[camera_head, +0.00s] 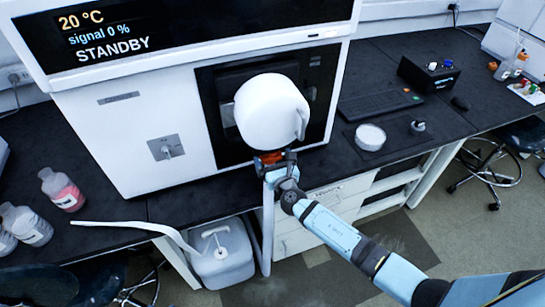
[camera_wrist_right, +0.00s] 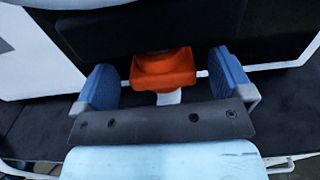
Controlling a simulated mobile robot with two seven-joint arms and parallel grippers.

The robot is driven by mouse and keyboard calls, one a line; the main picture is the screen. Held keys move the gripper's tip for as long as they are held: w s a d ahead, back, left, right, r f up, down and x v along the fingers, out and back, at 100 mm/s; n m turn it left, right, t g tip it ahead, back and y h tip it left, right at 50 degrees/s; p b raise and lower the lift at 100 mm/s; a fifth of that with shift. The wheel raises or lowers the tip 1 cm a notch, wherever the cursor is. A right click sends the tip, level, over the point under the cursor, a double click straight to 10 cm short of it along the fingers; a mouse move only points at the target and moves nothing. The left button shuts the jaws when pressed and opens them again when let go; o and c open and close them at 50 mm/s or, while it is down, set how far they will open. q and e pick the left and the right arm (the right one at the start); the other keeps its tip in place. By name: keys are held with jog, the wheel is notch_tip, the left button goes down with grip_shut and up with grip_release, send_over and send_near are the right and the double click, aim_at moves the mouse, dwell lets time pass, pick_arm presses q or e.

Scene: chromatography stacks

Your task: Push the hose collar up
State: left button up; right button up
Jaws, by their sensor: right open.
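The orange-red part, which appears to be the hose collar (camera_wrist_right: 165,68), shows in the right wrist view with a short white piece below it. In the head view it is a small orange patch (camera_head: 270,157) in front of the instrument's black panel. My right gripper (camera_wrist_right: 165,88) is open, its two blue fingers on either side of the collar with visible gaps. The right gripper (camera_head: 276,170) also shows in the head view, at the bench's front edge. The collar's upper end is hidden or dark. My left gripper is not in view.
The white instrument (camera_head: 120,130) has a screen reading STANDBY. A white rounded shape (camera_head: 272,111) covers part of its front. A white container (camera_head: 222,258) stands below the bench, with a pale curved tube (camera_head: 130,225) nearby. Bottles (camera_head: 62,190) stand left; a keyboard (camera_head: 380,103) lies right.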

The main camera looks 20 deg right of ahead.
jog(key=s, duration=1.3)
jog(key=shift+d+b, duration=0.25)
jog(key=shift+b, duration=0.2)
jog(key=s+m+g+y+p, duration=0.1)
jog(key=s+m+g+p, duration=0.2)
jog(key=s+m, duration=0.7)
jog(key=s+f+m+g+y+p, duration=0.1)
jog(key=s+m+g+p, duration=0.2)
jog(key=s+m, duration=0.6)
jog(key=m+g, duration=0.1)
jog(key=m, duration=1.3)
jog(key=shift+s+a+y, duration=0.15)
jog(key=shift+s+y, duration=0.15)
jog(key=shift+s, duration=0.05)
jog(key=shift+f, duration=0.1)
